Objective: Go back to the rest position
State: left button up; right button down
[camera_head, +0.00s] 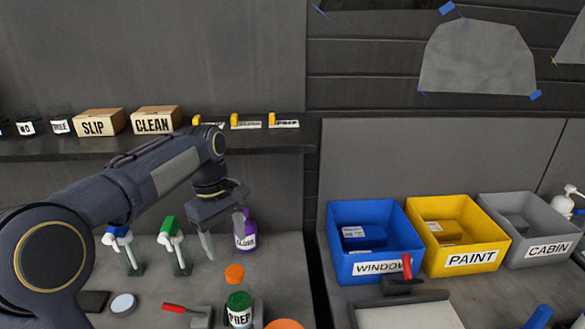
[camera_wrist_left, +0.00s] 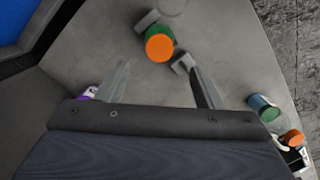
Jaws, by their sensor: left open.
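My left gripper (camera_head: 224,244) hangs above the bench at the left of the head view. Its fingers are apart, with nothing between them. A purple bottle (camera_head: 247,238) stands just behind and right of one finger. In the left wrist view, the open fingers (camera_wrist_left: 158,82) point over the bench toward a green bottle with an orange cap (camera_wrist_left: 159,44), which stands apart from them. The green bottle labelled PREP (camera_head: 239,310) also shows at the bottom of the head view. My right gripper is not in view.
A shelf (camera_head: 150,147) with cardboard boxes runs behind the arm. Blue (camera_head: 350,268), yellow (camera_head: 458,258) and grey (camera_head: 545,250) bins stand at right.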

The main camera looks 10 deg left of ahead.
pick_arm(q)
jog(key=s+f+m+t+h, duration=0.2)
jog(key=s+m+t, duration=0.2)
jog(key=s, duration=1.4)
jog(key=m, duration=0.3)
jog(key=shift+s+d+t, duration=0.2)
jog(key=shift+d+t, duration=0.1)
jog(key=shift+d, duration=0.05)
jog(key=s+f+m, duration=0.1)
jog(key=s, duration=0.1)
jog(key=s+d+f+m+t, duration=0.1)
jog(key=f, duration=0.1)
jog(key=s+d+f+m+t, duration=0.1)
jog(key=s, duration=0.1)
jog(key=shift+s+d+f, duration=0.25)
jog(key=shift+s+f, duration=0.05)
notch_tip(320, 180, up, 6)
jog(key=m+g+y+b, duration=0.4)
jog(key=m+g+b, duration=0.2)
jog(key=m, duration=0.8)
send_over(235, 271)
jog(key=shift+r, duration=0.2)
jog(key=shift+w+d, duration=0.1)
notch_tip(235, 271, down, 8)
jog(key=shift+r, duration=0.15)
